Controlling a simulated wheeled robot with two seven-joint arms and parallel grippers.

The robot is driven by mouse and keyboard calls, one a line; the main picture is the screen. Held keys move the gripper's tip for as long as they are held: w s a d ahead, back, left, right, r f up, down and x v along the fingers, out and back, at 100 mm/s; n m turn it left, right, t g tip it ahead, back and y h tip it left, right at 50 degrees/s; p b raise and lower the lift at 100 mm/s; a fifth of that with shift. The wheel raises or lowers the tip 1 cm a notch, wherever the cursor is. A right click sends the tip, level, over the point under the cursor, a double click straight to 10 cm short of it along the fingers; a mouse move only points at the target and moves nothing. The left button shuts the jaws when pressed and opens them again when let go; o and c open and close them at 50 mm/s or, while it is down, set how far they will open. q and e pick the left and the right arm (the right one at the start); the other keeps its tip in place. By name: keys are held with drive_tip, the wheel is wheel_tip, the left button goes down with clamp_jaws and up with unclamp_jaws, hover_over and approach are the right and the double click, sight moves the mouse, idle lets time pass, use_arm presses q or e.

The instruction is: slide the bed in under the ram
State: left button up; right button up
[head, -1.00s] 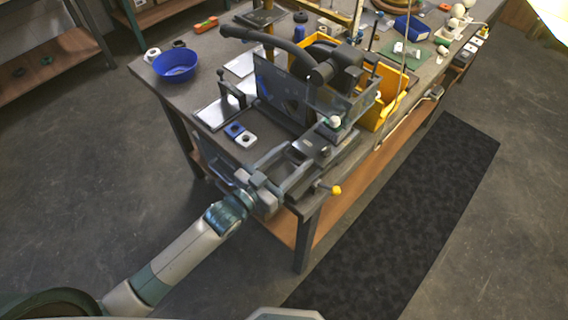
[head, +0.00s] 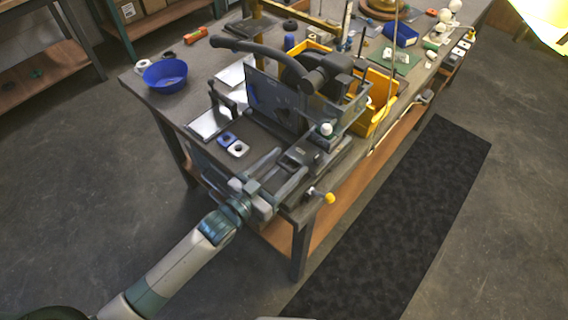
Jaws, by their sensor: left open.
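The press stands on the near end of the workbench, with a long dark lever (head: 245,48) and a dark upright plate (head: 272,100). The ram itself is hard to make out behind the plate and lever head. The bed seems to be the dark block (head: 304,153) low at the press's near side, close to a white knob (head: 326,129). My left gripper (head: 291,163) is open at the bench's near edge, its two fingers pointing at the dark block. I cannot tell whether they touch it. My right gripper is out of view.
A yellow-tipped handle (head: 330,198) sticks out at the bench edge. A dark mat (head: 410,215) covers floor at right.

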use_arm(q)
drive_tip(key=shift+s, duration=0.1)
drive_tip(key=shift+s+a+f, duration=0.1)
drive_tip(key=shift+s+a, duration=0.25)
drive_tip(key=shift+s, duration=0.05)
drive_tip(key=b+v, duration=0.4)
drive_tip(key=v, duration=1.2)
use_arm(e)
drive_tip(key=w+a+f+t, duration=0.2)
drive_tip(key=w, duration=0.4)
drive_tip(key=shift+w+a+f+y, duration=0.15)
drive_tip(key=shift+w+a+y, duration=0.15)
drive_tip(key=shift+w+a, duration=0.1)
use_arm(q)
drive_tip(key=shift+s+a, duration=0.1)
